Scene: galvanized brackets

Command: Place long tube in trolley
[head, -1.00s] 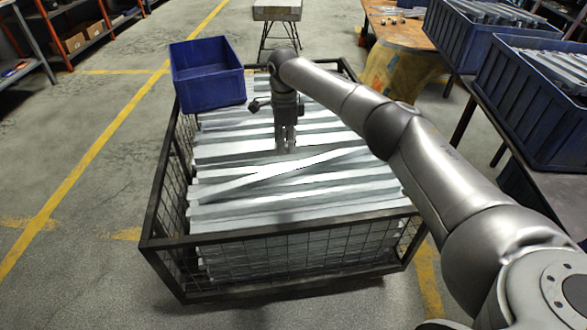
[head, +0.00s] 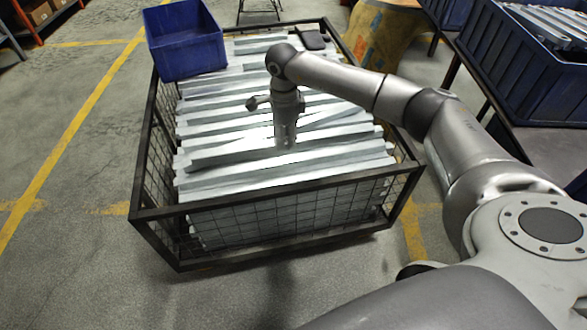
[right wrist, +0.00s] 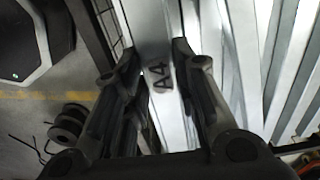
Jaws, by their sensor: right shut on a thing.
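The trolley (head: 280,197) is a dark-framed wire-mesh cage, filled with long pale galvanized profiles. My right gripper (head: 286,143) points down over the middle of this pile. It is shut on a long pale tube (right wrist: 155,45), which shows between its fingers in the right wrist view and bears a dark "A4" mark. In the head view the held tube (head: 345,135) lies across the top of the pile, inside the trolley's frame. Whether it rests fully on the profiles below I cannot tell. My left gripper is not in view.
A blue bin (head: 187,45) sits at the trolley's back left corner. A small dark object (head: 312,40) lies at the back of the pile. A blue crate of metal parts (head: 525,65) stands on a table at right. Floor on the left is clear.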

